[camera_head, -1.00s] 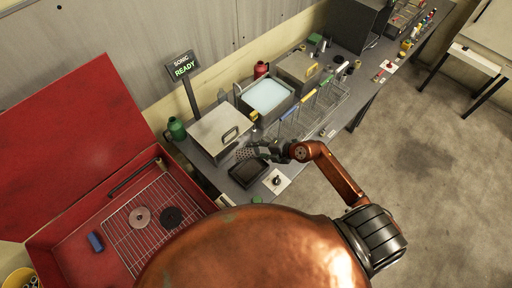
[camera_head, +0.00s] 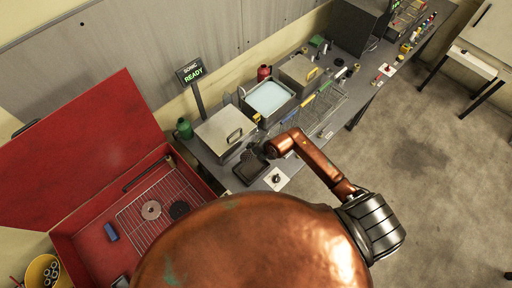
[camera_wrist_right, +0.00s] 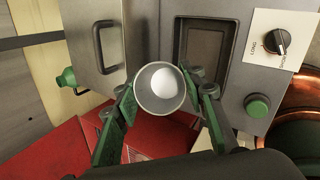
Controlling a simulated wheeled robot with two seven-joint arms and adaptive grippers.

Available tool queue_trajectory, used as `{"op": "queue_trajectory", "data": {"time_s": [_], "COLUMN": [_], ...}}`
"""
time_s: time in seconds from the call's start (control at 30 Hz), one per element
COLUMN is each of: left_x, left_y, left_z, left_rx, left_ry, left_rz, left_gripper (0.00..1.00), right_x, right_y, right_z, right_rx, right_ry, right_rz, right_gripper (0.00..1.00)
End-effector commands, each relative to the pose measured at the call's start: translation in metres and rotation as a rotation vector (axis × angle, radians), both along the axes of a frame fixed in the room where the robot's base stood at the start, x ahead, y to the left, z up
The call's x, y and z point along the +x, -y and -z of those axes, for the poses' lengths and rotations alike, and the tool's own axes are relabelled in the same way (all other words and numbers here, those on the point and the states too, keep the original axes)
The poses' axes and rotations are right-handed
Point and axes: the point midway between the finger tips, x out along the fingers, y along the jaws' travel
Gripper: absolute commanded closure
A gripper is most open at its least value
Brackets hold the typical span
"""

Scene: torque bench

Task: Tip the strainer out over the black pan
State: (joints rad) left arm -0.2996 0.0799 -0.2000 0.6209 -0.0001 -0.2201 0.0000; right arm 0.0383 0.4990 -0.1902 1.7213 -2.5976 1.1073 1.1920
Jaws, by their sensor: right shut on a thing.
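The black pan (camera_head: 248,174) lies on the grey bench at its near edge. In the right wrist view it is a dark rectangular tray (camera_wrist_right: 203,50), beyond the fingers. My right gripper (camera_wrist_right: 166,96) has green fingers shut on the strainer, seen here as a round grey cup shape (camera_wrist_right: 148,98) with a pale inside. Whether anything lies in it, I cannot tell. In the head view the right gripper is mostly hidden by my copper arm, close to the pan's far right side. My left gripper is not in view.
A lidded metal box (camera_head: 226,133) with a handle stands behind the pan. A basin of pale liquid (camera_head: 268,98) and wire baskets (camera_head: 318,108) are farther along. A knob panel (camera_head: 276,179) is right of the pan. An open red box (camera_head: 85,225) is at left.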

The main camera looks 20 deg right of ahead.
Motion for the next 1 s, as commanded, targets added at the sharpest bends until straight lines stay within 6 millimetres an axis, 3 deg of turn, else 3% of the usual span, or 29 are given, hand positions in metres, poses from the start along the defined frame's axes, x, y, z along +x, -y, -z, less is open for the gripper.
{"op": "queue_trajectory", "data": {"time_s": [0.03, 0.27, 0.63, 1.0], "left_x": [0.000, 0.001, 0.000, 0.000], "left_y": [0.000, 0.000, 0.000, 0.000], "left_z": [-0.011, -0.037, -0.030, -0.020], "left_rx": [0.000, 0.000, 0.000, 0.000], "left_ry": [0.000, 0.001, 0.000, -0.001], "left_rz": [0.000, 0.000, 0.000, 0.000], "left_gripper": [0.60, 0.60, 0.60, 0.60], "right_x": [0.002, 0.006, 0.010, 0.010], "right_y": [-0.003, -0.011, -0.014, -0.019], "right_z": [-0.007, -0.011, -0.008, -0.008], "right_rx": [-0.021, -0.185, -0.415, -0.508], "right_ry": [-0.011, -0.085, -0.193, -0.244], "right_rz": [-0.002, -0.005, -0.001, 0.001], "right_gripper": [0.89, 0.89, 0.89, 0.89]}}
